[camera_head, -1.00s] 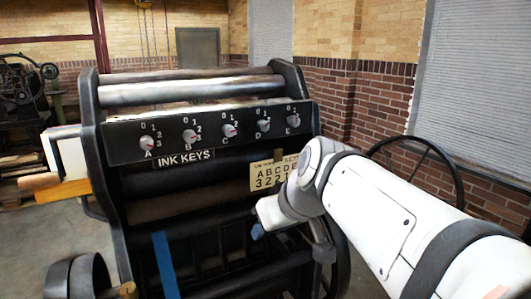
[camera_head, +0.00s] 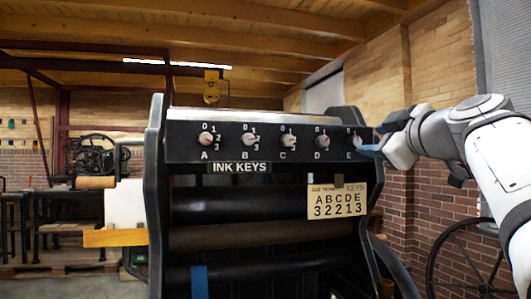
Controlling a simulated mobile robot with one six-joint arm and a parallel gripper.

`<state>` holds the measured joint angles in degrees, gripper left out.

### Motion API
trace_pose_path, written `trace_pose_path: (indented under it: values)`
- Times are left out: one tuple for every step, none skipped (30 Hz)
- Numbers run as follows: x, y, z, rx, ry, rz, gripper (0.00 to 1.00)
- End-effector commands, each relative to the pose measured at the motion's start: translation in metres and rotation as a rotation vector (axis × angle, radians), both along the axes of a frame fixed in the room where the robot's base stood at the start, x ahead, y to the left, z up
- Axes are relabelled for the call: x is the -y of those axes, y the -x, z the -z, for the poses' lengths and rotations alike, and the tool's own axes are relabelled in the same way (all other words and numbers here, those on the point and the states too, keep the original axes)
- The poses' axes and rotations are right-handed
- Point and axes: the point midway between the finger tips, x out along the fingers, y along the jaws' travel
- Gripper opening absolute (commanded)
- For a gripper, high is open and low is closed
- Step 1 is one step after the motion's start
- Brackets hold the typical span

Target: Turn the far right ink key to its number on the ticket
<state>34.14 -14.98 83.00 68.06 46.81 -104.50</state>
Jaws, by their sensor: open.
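The black press carries a row of ink keys on its dark panel (camera_head: 183,154), lettered A to E. The far right key, E (camera_head: 356,141), is a small pale knob; my gripper partly covers its dial, so its setting is unclear. My gripper (camera_head: 371,150) is open, its blue fingertips close to key E on its right side; I cannot tell whether they touch it. The cream ticket (camera_head: 337,201) hangs below the panel and reads A B C D E over 3 2 2 1 3, so 3 stands under E.
Keys A (camera_head: 206,139), B (camera_head: 249,139), C (camera_head: 287,140) and D (camera_head: 322,141) sit to the left of E. A large spoked wheel (camera_head: 470,250) stands at the right below my arm. A brick wall (camera_head: 440,130) is behind.

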Motion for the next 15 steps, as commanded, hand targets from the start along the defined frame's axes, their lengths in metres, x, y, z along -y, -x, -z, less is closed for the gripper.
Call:
trace_pose_path:
  values:
    - [-0.002,-0.01,-0.001,-0.003,-0.003,-0.005,0.44]
    - [-0.003,-0.015,-0.001,-0.003,-0.004,-0.006,0.44]
    - [-0.004,-0.022,-0.001,-0.004,-0.003,-0.005,0.44]
    - [-0.005,-0.027,-0.001,-0.005,-0.003,-0.005,0.44]
    - [-0.005,-0.032,-0.001,-0.005,-0.003,-0.004,0.44]
    - [-0.007,-0.038,-0.001,-0.004,-0.003,-0.005,0.44]
    - [-0.007,-0.042,-0.001,-0.004,-0.003,-0.005,0.44]
    - [-0.008,-0.046,-0.001,-0.004,-0.003,-0.004,0.44]
    - [-0.008,-0.051,-0.001,-0.004,-0.003,-0.004,0.44]
    - [-0.008,-0.054,0.0,-0.005,-0.003,-0.003,0.44]
    - [-0.009,-0.056,0.0,-0.004,-0.002,-0.002,0.44]
    - [-0.009,-0.059,0.0,-0.005,-0.002,-0.001,0.44]
    - [-0.009,-0.061,0.0,-0.004,-0.002,-0.001,0.44]
    - [-0.009,-0.062,0.0,-0.004,-0.002,-0.001,0.44]
    - [-0.01,-0.063,0.0,-0.004,-0.002,-0.001,0.44]
